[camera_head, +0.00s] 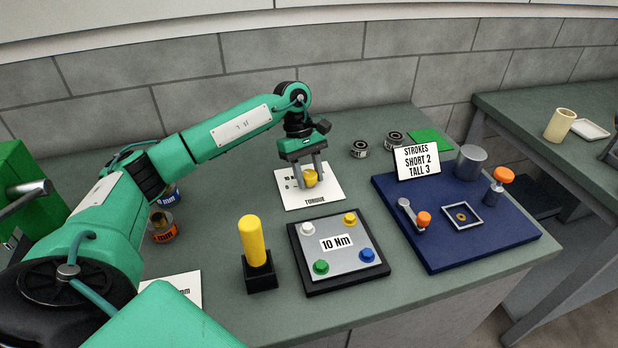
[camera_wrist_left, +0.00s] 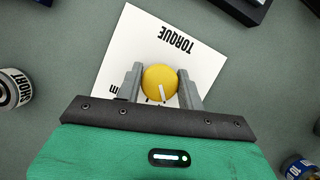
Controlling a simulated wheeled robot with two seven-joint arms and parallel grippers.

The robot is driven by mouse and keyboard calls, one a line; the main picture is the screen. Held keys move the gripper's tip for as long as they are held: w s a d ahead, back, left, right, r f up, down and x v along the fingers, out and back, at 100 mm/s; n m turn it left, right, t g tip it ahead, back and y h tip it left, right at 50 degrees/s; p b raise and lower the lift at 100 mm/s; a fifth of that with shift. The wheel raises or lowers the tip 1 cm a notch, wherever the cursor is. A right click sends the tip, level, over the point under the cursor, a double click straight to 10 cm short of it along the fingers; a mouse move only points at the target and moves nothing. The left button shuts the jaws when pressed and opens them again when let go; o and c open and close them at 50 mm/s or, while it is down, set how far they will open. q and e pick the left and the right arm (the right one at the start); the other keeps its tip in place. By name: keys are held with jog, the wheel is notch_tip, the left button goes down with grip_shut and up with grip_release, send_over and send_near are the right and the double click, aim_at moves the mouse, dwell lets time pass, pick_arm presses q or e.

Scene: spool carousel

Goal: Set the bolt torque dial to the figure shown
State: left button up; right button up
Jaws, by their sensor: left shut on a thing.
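The yellow torque dial (camera_head: 310,178) stands on a white card (camera_head: 322,197) lettered TORQUE. My left gripper (camera_head: 310,175) is over the dial from above, its two fingers shut on the dial's sides. In the left wrist view the dial (camera_wrist_left: 160,82) sits between the fingers, and its pale pointer mark points toward the gripper's palm. Much of the card's scale is hidden by the gripper; the figure the pointer meets cannot be read. A grey plate (camera_head: 350,263) with coloured bolts bears a label (camera_head: 336,243) reading 10 Nm. My right gripper is not in view.
A yellow-handled tool (camera_head: 252,240) stands in a black holder close in front of the dial. A blue board (camera_head: 480,235) with a lever, an orange knob and a STROKES sign (camera_head: 416,161) lies at right. Cans (camera_head: 360,149) stand behind. Bench between is clear.

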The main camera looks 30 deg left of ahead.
aim_at(309, 173)
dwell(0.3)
pick_arm(q)
jog(key=o, duration=1)
jog(key=shift+r, duration=0.1)
jog(key=shift+w+a+r, duration=0.1)
jog(key=shift+a+r, duration=0.05)
jog(key=shift+r, duration=0.1)
jog(key=v, duration=0.3)
jog(key=shift+b, duration=0.35)
jog(key=shift+b+v, duration=0.5)
jog(key=shift+v, duration=4.55)
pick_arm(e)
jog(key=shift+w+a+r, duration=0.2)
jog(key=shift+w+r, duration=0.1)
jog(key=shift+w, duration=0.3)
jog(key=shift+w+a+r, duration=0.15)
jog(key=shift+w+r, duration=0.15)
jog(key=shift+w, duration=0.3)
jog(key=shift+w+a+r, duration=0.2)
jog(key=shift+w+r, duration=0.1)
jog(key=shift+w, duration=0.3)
